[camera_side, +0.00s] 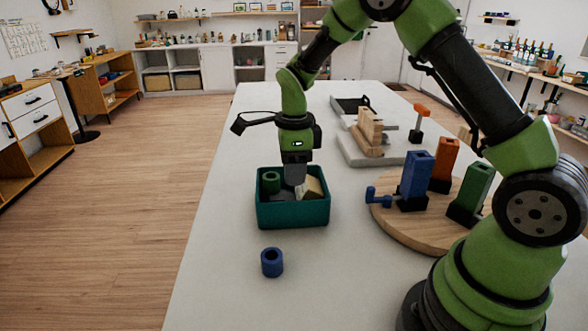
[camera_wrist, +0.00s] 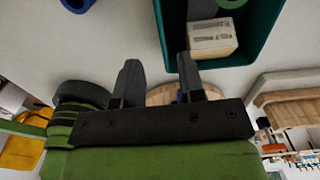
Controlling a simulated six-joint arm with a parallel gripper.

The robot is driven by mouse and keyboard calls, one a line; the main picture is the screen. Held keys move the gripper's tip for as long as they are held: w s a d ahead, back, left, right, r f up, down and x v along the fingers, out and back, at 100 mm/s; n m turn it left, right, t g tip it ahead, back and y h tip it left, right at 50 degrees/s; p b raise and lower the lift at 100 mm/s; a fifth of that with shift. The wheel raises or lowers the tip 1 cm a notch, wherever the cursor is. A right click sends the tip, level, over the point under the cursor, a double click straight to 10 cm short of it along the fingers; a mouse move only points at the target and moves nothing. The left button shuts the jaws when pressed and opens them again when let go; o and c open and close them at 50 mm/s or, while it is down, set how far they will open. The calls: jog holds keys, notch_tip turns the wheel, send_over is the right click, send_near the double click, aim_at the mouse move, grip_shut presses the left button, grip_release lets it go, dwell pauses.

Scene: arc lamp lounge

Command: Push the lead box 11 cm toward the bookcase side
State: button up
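The only box I can make out near my gripper is a teal open-topped box (camera_side: 293,214) on the pale table. No marking shows whether it is the lead box. It holds a green ring (camera_side: 271,182) and a pale wooden block (camera_side: 313,188). It also shows at the upper right of the wrist view (camera_wrist: 262,42), with the block (camera_wrist: 212,38). My gripper (camera_side: 296,182) points down at the box in the side view; whether it touches a wall is unclear. In the wrist view my gripper (camera_wrist: 160,72) has its two fingers apart with nothing between them.
A blue ring (camera_side: 272,262) stands on the table in front of the box. A round wooden board (camera_side: 400,228) with blue, orange and green blocks is to the right. A grey slab (camera_side: 352,157) with wooden pieces and a black tray (camera_side: 345,106) lie behind. The table's left side is clear.

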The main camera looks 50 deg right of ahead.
aim_at(294, 226)
jog(key=shift+f, duration=0.25)
notch_tip(294, 226, down, 10)
jog(key=shift+r, duration=0.1)
dwell(0.6)
grip_shut()
